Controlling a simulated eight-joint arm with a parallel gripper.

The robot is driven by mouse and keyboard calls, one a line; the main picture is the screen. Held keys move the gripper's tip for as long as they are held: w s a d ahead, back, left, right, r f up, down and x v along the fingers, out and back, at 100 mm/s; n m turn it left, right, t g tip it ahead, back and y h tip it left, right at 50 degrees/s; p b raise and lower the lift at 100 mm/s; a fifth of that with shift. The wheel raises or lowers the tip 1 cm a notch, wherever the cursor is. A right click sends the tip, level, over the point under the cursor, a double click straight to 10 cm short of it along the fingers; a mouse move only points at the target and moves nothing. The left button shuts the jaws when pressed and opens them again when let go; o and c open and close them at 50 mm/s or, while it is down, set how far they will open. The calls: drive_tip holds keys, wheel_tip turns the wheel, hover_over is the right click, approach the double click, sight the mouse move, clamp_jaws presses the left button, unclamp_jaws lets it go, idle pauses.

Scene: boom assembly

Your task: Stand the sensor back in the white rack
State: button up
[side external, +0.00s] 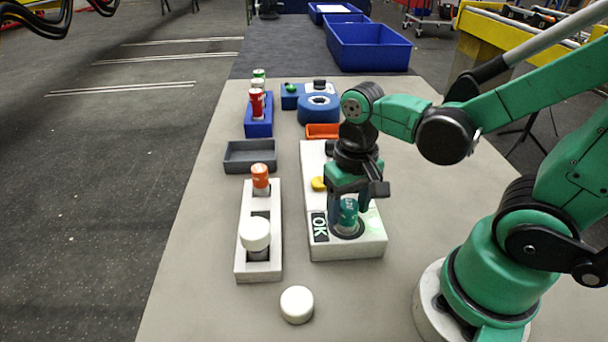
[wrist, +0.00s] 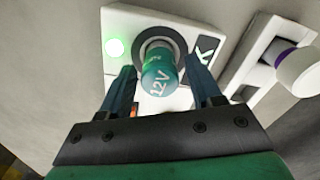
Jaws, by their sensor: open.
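The teal sensor (side external: 348,212), marked 12V in the wrist view (wrist: 158,76), stands in the round dark socket of a white test station (side external: 372,246). The station's light glows green and its sign reads OK. My gripper (side external: 349,204) points down over the sensor. In the wrist view its open fingers (wrist: 166,84) lie on either side of the sensor, with gaps visible. The white rack (side external: 243,262) is left of the station. It holds an orange-topped sensor (side external: 260,177) at the back and a white-capped one (side external: 256,236) at the front, with a dark empty-looking slot between.
A loose white cap (side external: 297,304) lies in front of the rack. A grey tray (side external: 250,155) and a blue rack (side external: 258,128) with red and green pieces stand behind it. A yellow button (side external: 318,184) is beside my gripper. The table's left side is clear.

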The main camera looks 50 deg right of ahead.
sight(344, 203)
clamp_jaws()
drive_tip(key=shift+r, duration=3.25)
drive_tip(key=shift+w+a+r, duration=0.15)
drive_tip(key=shift+w, duration=0.25)
drive_tip(key=w+a, duration=0.7)
drive_tip(key=w, duration=0.5)
drive_tip(key=shift+d+f, duration=0.1)
drive_tip(key=shift+f, duration=1.95)
